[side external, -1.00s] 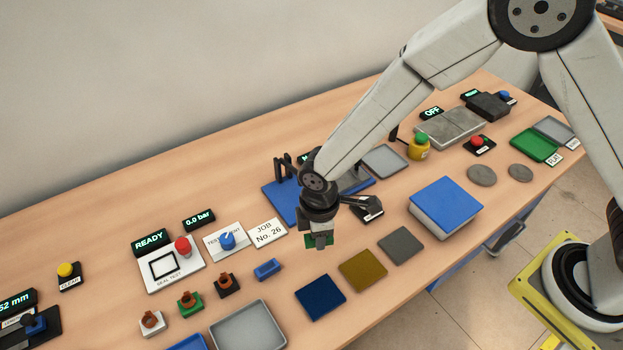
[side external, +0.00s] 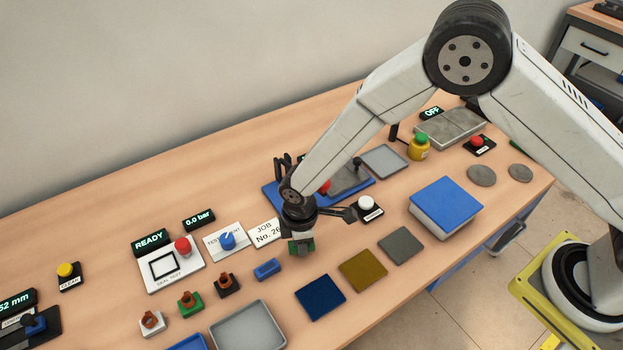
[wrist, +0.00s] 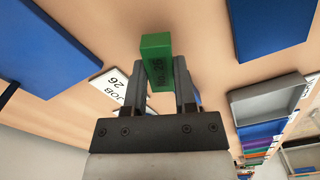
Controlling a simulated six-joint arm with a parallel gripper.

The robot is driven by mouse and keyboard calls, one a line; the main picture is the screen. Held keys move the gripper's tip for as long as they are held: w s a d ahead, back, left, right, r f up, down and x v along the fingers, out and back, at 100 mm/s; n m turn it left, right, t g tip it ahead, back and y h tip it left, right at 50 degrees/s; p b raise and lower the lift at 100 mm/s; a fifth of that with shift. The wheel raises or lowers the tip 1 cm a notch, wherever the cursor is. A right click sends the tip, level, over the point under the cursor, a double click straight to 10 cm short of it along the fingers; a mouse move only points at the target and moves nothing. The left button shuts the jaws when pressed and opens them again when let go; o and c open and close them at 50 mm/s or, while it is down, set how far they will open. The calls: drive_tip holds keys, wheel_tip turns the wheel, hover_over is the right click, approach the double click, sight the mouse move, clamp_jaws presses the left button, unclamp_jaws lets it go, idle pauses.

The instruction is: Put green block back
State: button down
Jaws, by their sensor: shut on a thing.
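The green block (wrist: 157,44) is held between the two fingers of my gripper (wrist: 160,85) in the wrist view. Dark lettering is on its face. In the side view my gripper (side external: 301,242) is low over the table, right of the small blue block (side external: 267,269) and in front of the job card (side external: 266,232). The green block (side external: 309,247) shows only in part there, behind the fingers. I cannot tell how high it is above the table.
Dark blue, olive and grey pads (side external: 362,270) lie to the right. Several small fixtures with brown tops (side external: 190,299) and a grey tray (side external: 248,328) stand at the front left. A blue-topped box (side external: 446,203) is further right. The table between my gripper and the pads is clear.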

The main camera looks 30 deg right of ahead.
drive_tip(key=shift+f, duration=1.05)
drive_tip(key=shift+f, duration=0.15)
drive_tip(key=shift+c, duration=2)
unclamp_jaws()
wheel_tip(320, 180, up, 12)
drive_tip(key=shift+r, duration=0.2)
